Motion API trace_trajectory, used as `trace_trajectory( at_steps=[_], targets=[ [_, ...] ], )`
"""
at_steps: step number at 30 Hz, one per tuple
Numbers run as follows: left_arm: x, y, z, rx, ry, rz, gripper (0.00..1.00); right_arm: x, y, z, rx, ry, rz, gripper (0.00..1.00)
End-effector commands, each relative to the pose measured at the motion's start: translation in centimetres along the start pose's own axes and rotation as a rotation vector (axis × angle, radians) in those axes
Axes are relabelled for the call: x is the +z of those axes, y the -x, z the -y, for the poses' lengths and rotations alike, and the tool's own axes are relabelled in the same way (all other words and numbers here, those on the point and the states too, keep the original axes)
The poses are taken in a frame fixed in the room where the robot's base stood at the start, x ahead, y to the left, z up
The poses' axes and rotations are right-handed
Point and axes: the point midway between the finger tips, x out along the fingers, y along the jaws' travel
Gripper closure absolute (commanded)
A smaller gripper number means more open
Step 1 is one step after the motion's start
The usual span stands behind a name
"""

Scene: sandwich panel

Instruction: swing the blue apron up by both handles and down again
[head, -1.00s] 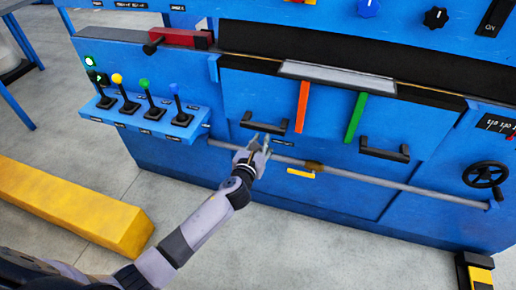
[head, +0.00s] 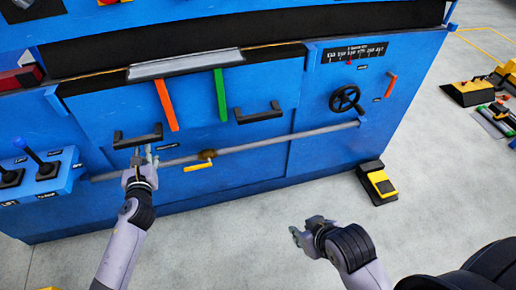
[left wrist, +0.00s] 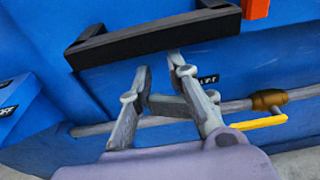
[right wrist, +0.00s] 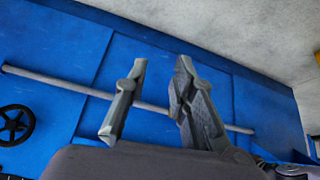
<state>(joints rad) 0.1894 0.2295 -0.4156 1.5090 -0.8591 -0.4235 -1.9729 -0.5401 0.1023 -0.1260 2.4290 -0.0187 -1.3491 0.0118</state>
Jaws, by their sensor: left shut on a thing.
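The blue apron (head: 195,132) hangs down on the front of the blue machine. It has two black bar handles, a left handle (head: 138,137) and a right handle (head: 259,113). My left gripper (head: 145,156) is at the left handle and shut on it; the handle crosses above the fingers in the left wrist view (left wrist: 150,38). My right gripper (head: 299,234) is open and empty, in front of the machine, low and apart from the right handle. Its spread fingers show in the right wrist view (right wrist: 162,65).
A grey rod (head: 285,138) with a brass fitting and yellow lever (head: 198,167) runs across below the handles. An orange bar (head: 166,104) and a green bar (head: 220,95) hang between the handles. A handwheel (head: 347,99) is at right, a yellow-black pedal (head: 380,183) on the floor.

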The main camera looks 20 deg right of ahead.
Motion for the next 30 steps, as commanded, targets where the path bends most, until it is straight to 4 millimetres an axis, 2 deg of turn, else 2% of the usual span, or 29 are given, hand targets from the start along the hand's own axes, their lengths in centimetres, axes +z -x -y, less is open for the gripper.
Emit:
trace_trajectory(
  at_steps=[6, 9, 15, 21, 30],
  targets=[
    [0.0, 0.0, 0.0, 0.0, 0.0, 0.0, 1.0, -7.2, -4.0, -1.4, 0.059, -0.066, -0.265, 0.93],
    [0.0, 0.0, 0.0, 0.0, 0.0, 0.0, 1.0, -11.0, -5.3, -2.0, 0.084, -0.09, -0.407, 1.0],
    [0.0, 0.0, 0.0, 0.0, 0.0, 0.0, 1.0, -17.4, -6.5, -2.4, 0.107, -0.112, -0.666, 1.0],
    [0.0, 0.0, 0.0, 0.0, 0.0, 0.0, 1.0, -21.1, -6.4, -2.0, 0.107, -0.115, -0.831, 1.0],
    [0.0, 0.0, 0.0, 0.0, 0.0, 0.0, 1.0, -22.9, -6.7, -1.9, 0.104, -0.113, -0.888, 1.0]
  ],
)
